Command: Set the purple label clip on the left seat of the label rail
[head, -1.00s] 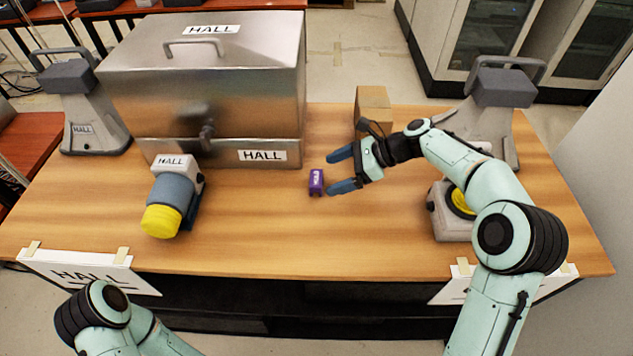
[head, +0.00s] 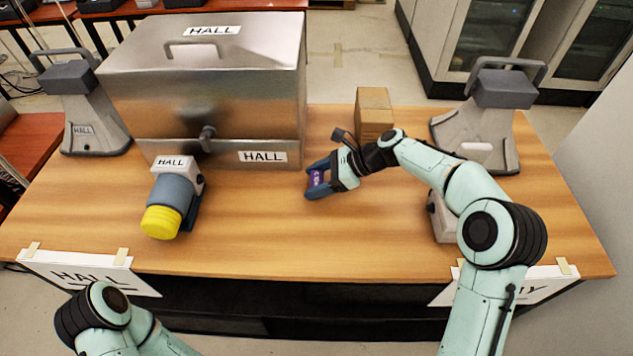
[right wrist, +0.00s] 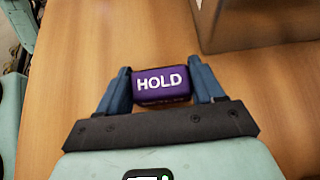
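The small purple label clip (head: 319,180) is at the middle of the table, between the two blue fingers of my right gripper (head: 312,181). In the right wrist view the clip (right wrist: 161,85) shows its face with the word HOLD. A finger of the right gripper (right wrist: 160,88) lies close along each side of it. I cannot tell whether the fingers press on the clip or leave a thin gap, nor whether it is lifted. I cannot make out a label rail or its left seat. My left gripper is out of view; only part of that arm shows at the lower left.
A large metal box (head: 205,75) marked HALL stands behind and left of the gripper. A blue and yellow device (head: 170,200) is at the left. A cardboard box (head: 373,112) and grey stands (head: 480,130), (head: 92,115) are at the back. The front middle of the table is bare.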

